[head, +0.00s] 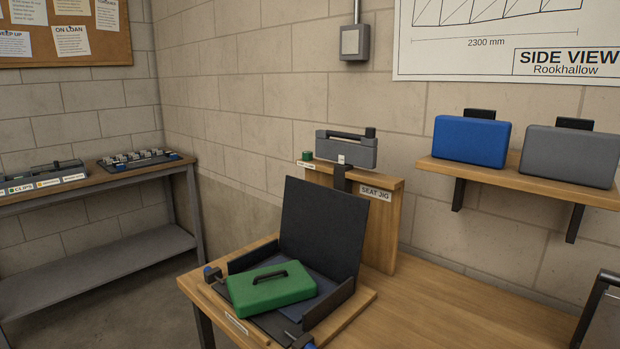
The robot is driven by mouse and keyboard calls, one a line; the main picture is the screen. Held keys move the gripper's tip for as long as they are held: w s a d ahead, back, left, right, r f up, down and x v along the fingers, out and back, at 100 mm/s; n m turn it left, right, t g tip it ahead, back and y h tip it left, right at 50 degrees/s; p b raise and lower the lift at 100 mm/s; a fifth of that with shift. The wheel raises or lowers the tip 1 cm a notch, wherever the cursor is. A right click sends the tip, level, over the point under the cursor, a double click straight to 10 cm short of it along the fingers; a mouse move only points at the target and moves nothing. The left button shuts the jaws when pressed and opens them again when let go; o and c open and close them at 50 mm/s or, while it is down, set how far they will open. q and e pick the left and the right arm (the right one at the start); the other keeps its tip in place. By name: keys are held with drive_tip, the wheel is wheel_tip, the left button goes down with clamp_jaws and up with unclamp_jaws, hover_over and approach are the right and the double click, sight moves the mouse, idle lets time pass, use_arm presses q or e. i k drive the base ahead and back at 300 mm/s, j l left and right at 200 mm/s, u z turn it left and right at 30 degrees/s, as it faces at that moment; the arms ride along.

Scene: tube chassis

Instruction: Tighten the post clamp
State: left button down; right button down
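A short dark post (342,178) stands at the wooden upright labelled SEAT JIG (376,193). A grey block (346,153) sits at the top of the post, with a small white mark on its front. A black bar (340,134) lies along the top of the block and ends in an upright black piece at the right. This may be the post clamp; I cannot tell whether it is tight or loose. Neither of my grippers is in view.
Blue (470,141) and grey (568,156) cases stand on a wall shelf. A dark tube (592,310) is at right. The bench middle is clear.

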sight(307, 156)
drive_tip(key=j+z, duration=0.1)
drive_tip(key=z, duration=0.9)
drive_tip(key=j+z, duration=0.95)
drive_tip(key=j, duration=0.15)
drive_tip(key=k+j+z, duration=0.2)
drive_tip(key=k+j, duration=0.15)
drive_tip(key=j, duration=0.25)
drive_tip(key=k+j+z, duration=0.15)
drive_tip(key=j, duration=0.25)
drive_tip(key=k+j, duration=0.1)
drive_tip(key=j, duration=0.3)
drive_tip(key=k+j+z, duration=0.15)
drive_tip(key=j, duration=0.25)
